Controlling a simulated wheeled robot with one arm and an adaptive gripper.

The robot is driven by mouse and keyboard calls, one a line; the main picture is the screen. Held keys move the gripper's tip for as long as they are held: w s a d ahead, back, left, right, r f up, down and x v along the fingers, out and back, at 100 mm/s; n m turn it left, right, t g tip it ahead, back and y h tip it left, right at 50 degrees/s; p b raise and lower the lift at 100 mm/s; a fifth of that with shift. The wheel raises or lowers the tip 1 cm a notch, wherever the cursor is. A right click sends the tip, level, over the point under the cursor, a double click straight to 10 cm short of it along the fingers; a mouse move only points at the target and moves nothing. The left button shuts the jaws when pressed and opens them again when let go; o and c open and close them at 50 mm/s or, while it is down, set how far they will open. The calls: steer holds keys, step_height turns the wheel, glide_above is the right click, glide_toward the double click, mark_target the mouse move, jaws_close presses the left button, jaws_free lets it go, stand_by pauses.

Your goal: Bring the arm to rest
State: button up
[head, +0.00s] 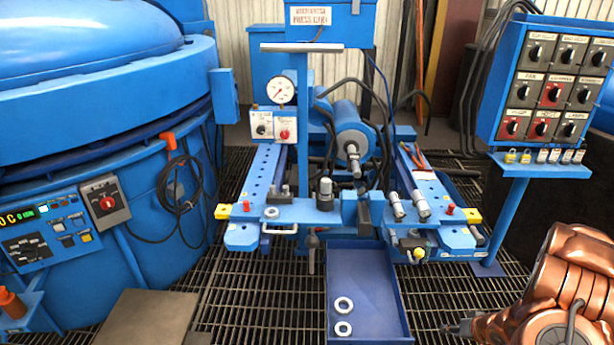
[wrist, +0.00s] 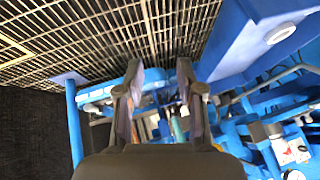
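My copper-coloured arm (head: 560,290) is folded at the lower right of the head view. A small dark part shows at its left end, low over the floor grating; I cannot make out the fingers there. In the wrist view my gripper (wrist: 158,75) has its two fingers apart with nothing between them. Beyond the fingers are the floor grating and blue machine parts. The gripper touches nothing that I can see.
A blue press bench (head: 345,210) stands in the middle, with a blue tray (head: 370,290) holding two rings in front. A blue furnace (head: 95,150) is at left. A switch panel (head: 550,80) on a post is at right. Grating (head: 265,300) lies clear beside the tray.

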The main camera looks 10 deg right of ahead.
step_height(320, 180, up, 18)
steer(key=w+d+g+h+p, duration=0.2)
steer(key=w+g+h+p, duration=0.1)
steer(key=h+p, duration=0.15)
steer(key=s+a+r+g+h+p, duration=0.15)
steer(key=a+r, duration=0.25)
steer(key=r, duration=0.4)
steer(key=s+a+r+p, duration=0.2)
steer(key=a+r+p, duration=0.15)
steer(key=r, duration=0.55)
steer(key=s+a+r+n+g+y+p, duration=0.1)
steer(key=s+a+r+p, duration=0.1)
steer(key=s+a+r, duration=0.4)
steer(key=s+a+r+n+g+y+p, duration=0.1)
steer(key=s+a+r, duration=0.5)
steer(key=a, duration=0.8)
steer(key=s+a+r+n+g+y+p, duration=0.2)
steer(key=s+a+r+p, duration=0.3)
steer(key=s+a, duration=0.5)
steer(key=shift+r+y, duration=0.5)
steer(key=shift+r, duration=0.2)
